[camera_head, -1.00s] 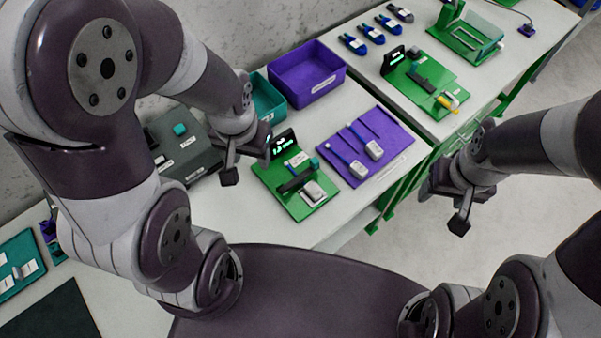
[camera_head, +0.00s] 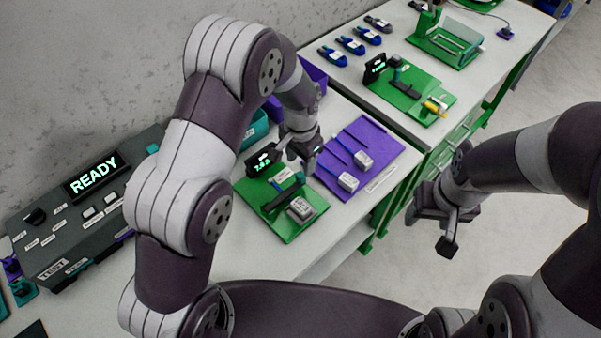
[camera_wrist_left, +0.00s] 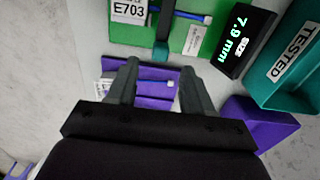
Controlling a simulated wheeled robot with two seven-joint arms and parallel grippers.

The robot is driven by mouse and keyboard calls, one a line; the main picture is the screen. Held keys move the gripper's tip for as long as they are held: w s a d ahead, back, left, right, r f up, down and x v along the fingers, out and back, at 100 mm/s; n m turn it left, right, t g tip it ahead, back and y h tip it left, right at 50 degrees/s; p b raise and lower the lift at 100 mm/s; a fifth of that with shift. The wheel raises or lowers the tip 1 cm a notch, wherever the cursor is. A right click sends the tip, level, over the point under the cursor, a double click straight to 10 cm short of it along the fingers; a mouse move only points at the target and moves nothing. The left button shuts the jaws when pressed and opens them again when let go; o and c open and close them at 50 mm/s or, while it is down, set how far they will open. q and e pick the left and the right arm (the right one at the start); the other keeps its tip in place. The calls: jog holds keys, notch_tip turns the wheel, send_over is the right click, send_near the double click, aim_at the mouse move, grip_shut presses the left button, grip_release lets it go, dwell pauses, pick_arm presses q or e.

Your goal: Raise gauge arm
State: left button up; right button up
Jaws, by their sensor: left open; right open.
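The near gauge is a green plate (camera_head: 285,224) with a black arm (camera_head: 282,198), a teal knob (camera_head: 300,177) at the arm's end, and a black display (camera_head: 264,161). In the left wrist view the display (camera_wrist_left: 240,40) reads 7.9 mm. A blue cable (camera_wrist_left: 190,16) crosses the plate beneath the black arm, joined to a white block marked E703 (camera_wrist_left: 128,9). My left gripper (camera_head: 301,158) is open and empty beside the knob. In its wrist view the teal knob (camera_wrist_left: 150,50) lies just beyond the fingertips, between them. My right gripper (camera_head: 435,228) is open, away from the tables.
A purple mat (camera_head: 385,140) with two blue cables lies right of the gauge. Purple and teal bins stand behind; a teal bin marked TESTED (camera_wrist_left: 290,70) is near my left gripper. A tester reading READY (camera_head: 93,175) stands at left. Another green gauge (camera_head: 425,82) sits on the far table.

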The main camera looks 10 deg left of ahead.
aim_at(301, 174)
pick_arm(q)
notch_tip(301, 174, down, 6)
jog(key=shift+w+r, duration=0.1)
jog(key=shift+r, duration=0.1)
jog(key=shift+f+p, duration=0.3)
jog(key=shift+f, duration=0.25)
grip_shut()
